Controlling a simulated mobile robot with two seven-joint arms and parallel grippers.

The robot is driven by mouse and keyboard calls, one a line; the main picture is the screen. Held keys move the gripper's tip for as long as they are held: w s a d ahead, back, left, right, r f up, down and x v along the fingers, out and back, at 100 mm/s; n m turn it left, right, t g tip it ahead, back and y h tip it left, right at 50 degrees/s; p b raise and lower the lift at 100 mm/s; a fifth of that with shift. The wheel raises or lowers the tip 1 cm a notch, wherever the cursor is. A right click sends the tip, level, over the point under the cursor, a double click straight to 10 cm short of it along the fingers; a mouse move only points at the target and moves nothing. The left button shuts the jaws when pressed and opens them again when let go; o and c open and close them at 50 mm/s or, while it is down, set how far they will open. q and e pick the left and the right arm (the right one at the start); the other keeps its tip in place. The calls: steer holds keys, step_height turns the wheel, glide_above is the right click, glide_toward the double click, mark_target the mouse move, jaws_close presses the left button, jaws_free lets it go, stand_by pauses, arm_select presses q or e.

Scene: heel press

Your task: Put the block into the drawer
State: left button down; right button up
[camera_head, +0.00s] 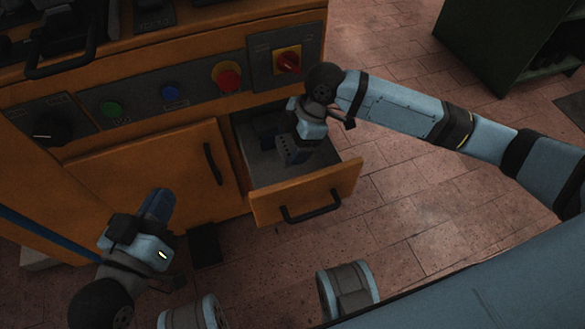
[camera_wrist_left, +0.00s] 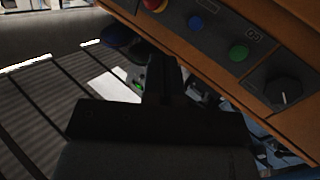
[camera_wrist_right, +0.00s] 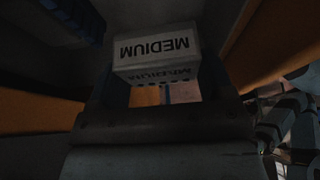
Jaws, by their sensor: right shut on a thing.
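The drawer (camera_head: 262,207) is pulled out of the orange cabinet, open at the top. My right gripper (camera_head: 298,138) reaches in over the drawer and is shut on the block. In the right wrist view the block (camera_wrist_right: 155,47) is pale grey, marked MEDIUM, with a row of dark holes, and sits between the two fingers. In the head view the block (camera_head: 292,153) shows below the gripper, within the drawer's outline; I cannot tell whether it touches the drawer floor. My left gripper (camera_head: 157,204) is in front of the cabinet, empty; its fingers look together in the left wrist view (camera_wrist_left: 165,78).
The panel above the drawer has a red knob (camera_head: 288,62), a red button (camera_head: 228,78), a blue button (camera_head: 170,92) and a green button (camera_head: 110,109). A closed cabinet door (camera_head: 140,180) is left of the drawer. A green cabinet (camera_head: 500,45) stands at the far right, with open floor between.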

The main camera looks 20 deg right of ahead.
step_height(320, 180, down, 4)
steer(key=shift+r+b, duration=0.1)
steer(key=shift+b, duration=0.45)
steer(key=shift+f, duration=0.5)
step_height(320, 180, down, 4)
steer(key=shift+r+b, duration=0.25)
steer(key=shift+b, duration=0.85)
steer(key=shift+f, duration=0.35)
arm_select(q)
steer(key=w+m, duration=0.1)
steer(key=w+a+m, duration=0.1)
steer(key=shift+f+m+t+h, duration=0.15)
steer(key=shift+m+t+h, duration=0.15)
steer(key=shift+t, duration=0.1)
arm_select(e)
steer(key=o, duration=1.2)
steer(key=shift+c, duration=0.2)
arm_select(q)
steer(key=shift+s+f, duration=0.2)
steer(key=shift+f, duration=0.1)
arm_select(e)
steer(key=shift+f, duration=0.1)
